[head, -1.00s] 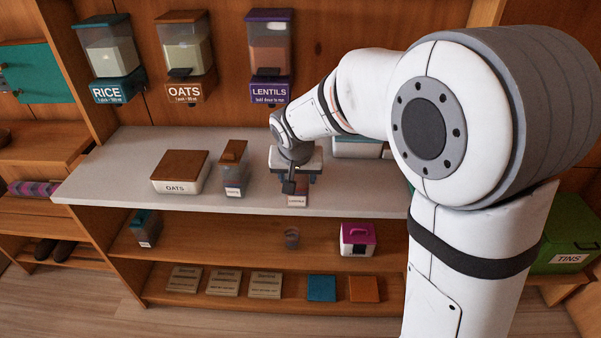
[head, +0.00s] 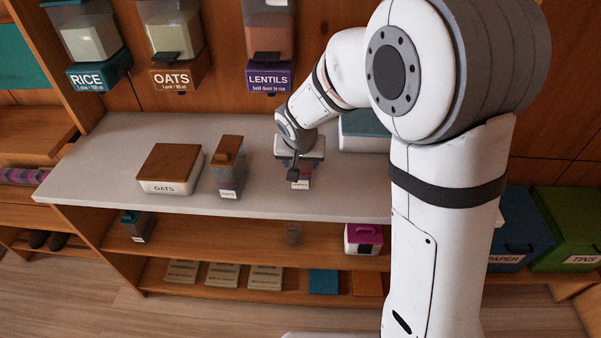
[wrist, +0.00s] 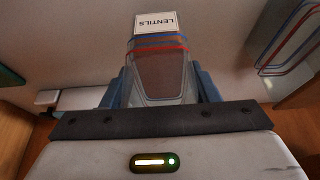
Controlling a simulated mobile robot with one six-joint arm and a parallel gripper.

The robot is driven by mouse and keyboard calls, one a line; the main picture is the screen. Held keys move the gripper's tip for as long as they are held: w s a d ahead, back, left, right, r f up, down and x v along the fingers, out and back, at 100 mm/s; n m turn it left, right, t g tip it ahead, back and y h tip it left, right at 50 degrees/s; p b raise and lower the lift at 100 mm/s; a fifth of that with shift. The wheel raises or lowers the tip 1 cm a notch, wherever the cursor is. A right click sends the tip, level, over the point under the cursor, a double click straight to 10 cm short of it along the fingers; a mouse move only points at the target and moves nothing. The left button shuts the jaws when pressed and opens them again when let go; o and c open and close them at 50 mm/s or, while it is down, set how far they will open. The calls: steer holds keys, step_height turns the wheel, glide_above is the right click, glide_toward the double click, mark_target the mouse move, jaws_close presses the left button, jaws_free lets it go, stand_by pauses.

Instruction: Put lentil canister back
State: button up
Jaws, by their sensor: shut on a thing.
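My gripper (head: 300,162) is over the grey counter (head: 105,160), in front of the lentils dispenser (head: 268,75). It is shut on the lentil canister (head: 301,183), whose small white label shows below the jaws. In the wrist view my gripper (wrist: 162,88) has its blue fingers on both sides of the clear canister (wrist: 165,75), which has blue and red bands and a label reading LENTILS. The gripper hides much of the canister in the head view. I cannot tell whether the canister touches the counter.
A wooden-lidded OATS box (head: 169,168) and a tall brown-lidded canister (head: 228,168) stand left of my gripper. A teal-lidded box (head: 365,132) is behind on the right. RICE (head: 92,45) and OATS (head: 172,45) dispensers hang above. The counter's left end is clear.

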steer(key=shift+f, duration=2.15)
steer(key=shift+f+b, duration=0.2)
steer(key=shift+b, duration=0.1)
steer(key=o, duration=1.4)
steer(key=shift+s, duration=0.1)
steer(key=shift+r, duration=0.2)
